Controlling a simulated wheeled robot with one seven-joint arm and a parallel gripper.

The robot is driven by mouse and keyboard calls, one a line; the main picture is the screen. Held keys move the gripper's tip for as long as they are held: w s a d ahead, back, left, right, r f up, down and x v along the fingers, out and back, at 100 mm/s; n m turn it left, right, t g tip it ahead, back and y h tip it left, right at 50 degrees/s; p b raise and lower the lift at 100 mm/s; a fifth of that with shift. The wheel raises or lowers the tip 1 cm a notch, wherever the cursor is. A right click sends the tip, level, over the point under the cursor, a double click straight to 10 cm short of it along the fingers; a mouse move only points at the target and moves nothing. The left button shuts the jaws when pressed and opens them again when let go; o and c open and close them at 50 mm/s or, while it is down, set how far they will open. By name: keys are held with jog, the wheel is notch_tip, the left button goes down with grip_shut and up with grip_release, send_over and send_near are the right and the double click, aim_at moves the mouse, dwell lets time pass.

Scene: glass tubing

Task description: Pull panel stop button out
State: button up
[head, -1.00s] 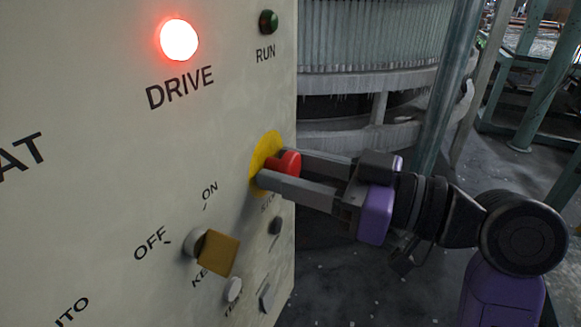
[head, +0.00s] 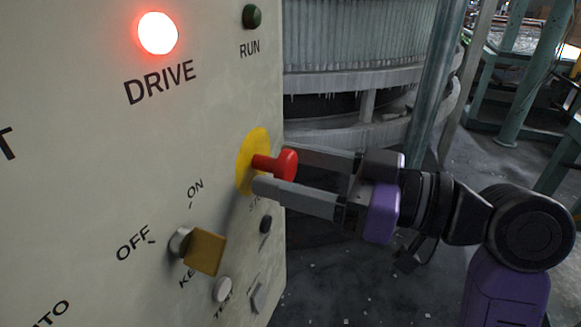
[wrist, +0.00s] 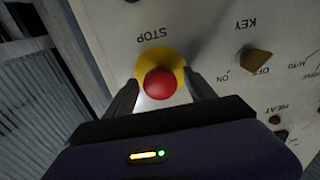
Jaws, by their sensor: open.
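The red stop button (head: 276,164) is a mushroom head on a short red stem, standing out from a round yellow plate (head: 247,160) on the panel. My gripper (head: 268,168) is open, one finger on each side of the button, with the fingertips near the yellow plate. The wrist view shows the two fingers (wrist: 164,88) apart around the button. I cannot tell whether either finger touches it.
The cream panel (head: 60,190) fills the left side. A gold key switch (head: 205,252) and a white test button (head: 222,289) sit below the stop button. A red DRIVE lamp (head: 158,33) glows above. A teal post (head: 432,90) stands behind my arm.

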jog(key=v, duration=0.7)
jog(key=shift+s+d+b, duration=0.15)
jog(key=shift+d+b, duration=0.2)
jog(key=shift+b, duration=0.1)
jog(key=shift+r, duration=0.1)
